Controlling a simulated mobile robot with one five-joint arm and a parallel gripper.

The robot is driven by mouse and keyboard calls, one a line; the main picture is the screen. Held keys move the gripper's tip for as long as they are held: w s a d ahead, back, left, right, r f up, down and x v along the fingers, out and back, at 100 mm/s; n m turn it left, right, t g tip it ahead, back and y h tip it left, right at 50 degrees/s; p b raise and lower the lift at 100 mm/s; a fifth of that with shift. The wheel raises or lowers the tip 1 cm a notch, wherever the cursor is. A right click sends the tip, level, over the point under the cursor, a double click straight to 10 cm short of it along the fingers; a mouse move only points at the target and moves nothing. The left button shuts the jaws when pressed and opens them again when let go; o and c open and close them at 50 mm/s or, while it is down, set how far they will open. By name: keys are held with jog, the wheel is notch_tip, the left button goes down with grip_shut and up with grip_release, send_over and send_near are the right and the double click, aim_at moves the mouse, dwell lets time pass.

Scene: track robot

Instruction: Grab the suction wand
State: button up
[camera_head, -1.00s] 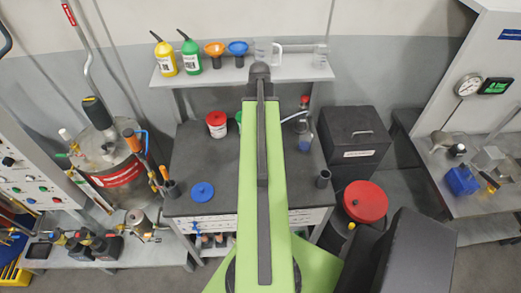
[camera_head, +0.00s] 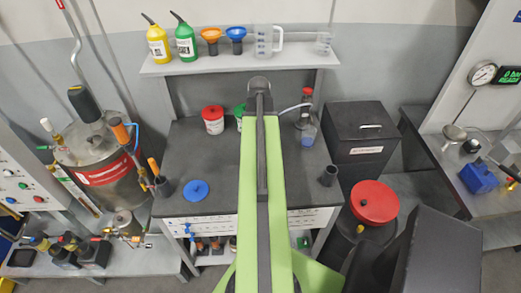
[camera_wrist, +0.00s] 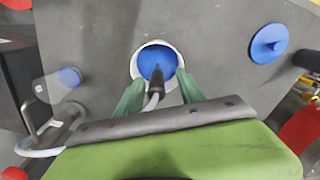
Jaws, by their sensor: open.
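The suction wand (camera_wrist: 155,82) shows in the wrist view as a slim dark handle on a clear grey hose. It stands out in front of a round white-rimmed opening (camera_wrist: 137,60) with a blue inside; I cannot tell whether its tip is inside. My gripper (camera_wrist: 160,78) is open, its two green fingers on either side of the wand, with no clear contact visible. The hose curves left toward a flask with a blue part (camera_wrist: 66,78). In the head view my arm hides the wand and fingers; a red-capped bottle (camera_head: 305,108) with a pale tube shows right of the arm.
The dark bench (camera_head: 180,150) holds a red-lidded jar (camera_head: 213,119), a blue lid (camera_head: 196,190) and a dark cup (camera_head: 328,175). A shelf (camera_head: 200,66) with bottles, funnels and jugs runs behind. A black box (camera_head: 362,128) and red-lidded drum (camera_head: 374,202) stand at right.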

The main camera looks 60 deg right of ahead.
jog(key=f+b, duration=0.2)
jog(key=f, duration=0.1)
jog(key=f+b, duration=0.1)
jog(key=b, duration=0.1)
jog(key=shift+d+f, duration=0.3)
jog(key=shift+f, duration=0.1)
jog(key=shift+r, duration=0.15)
grip_shut()
